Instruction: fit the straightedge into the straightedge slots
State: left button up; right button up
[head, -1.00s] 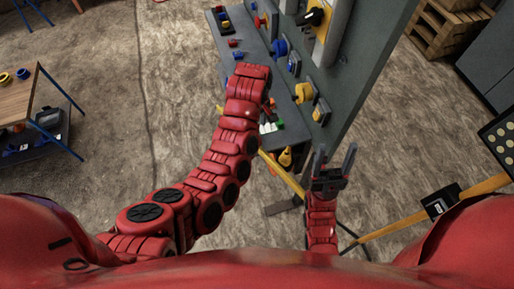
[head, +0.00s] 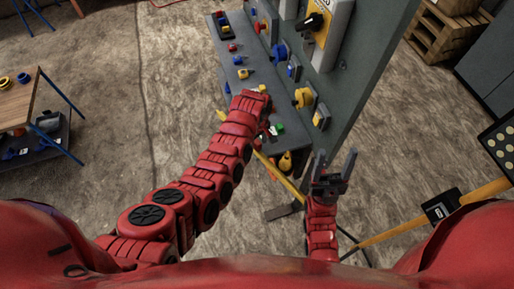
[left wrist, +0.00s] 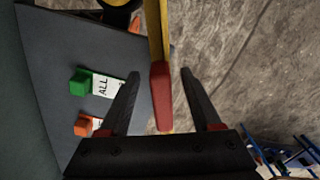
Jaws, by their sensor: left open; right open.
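A long yellow bar with a red block (left wrist: 161,85) on it, which looks like the straightedge, runs down the left wrist view. The red block lies in line with the gap between the open fingers of my left gripper (left wrist: 160,72); I see no grip on it. In the head view the yellow bar (head: 291,190) slants along the near side of the grey bench, partly behind my left arm. My left fingers are mostly hidden there by the arm. My right gripper (head: 336,156) is open and empty, beside the grey upright panel. I cannot make out the straightedge slots.
The grey bench (head: 228,60) holds several small coloured parts, among them a green block (left wrist: 83,82) with a white label. The grey upright panel (head: 355,75) carries coloured fittings close to my right gripper. A wooden table (head: 20,100) stands far left, with clear floor between.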

pick_arm(q)
jog(key=shift+f, duration=0.15)
grip_shut()
dwell(1.4)
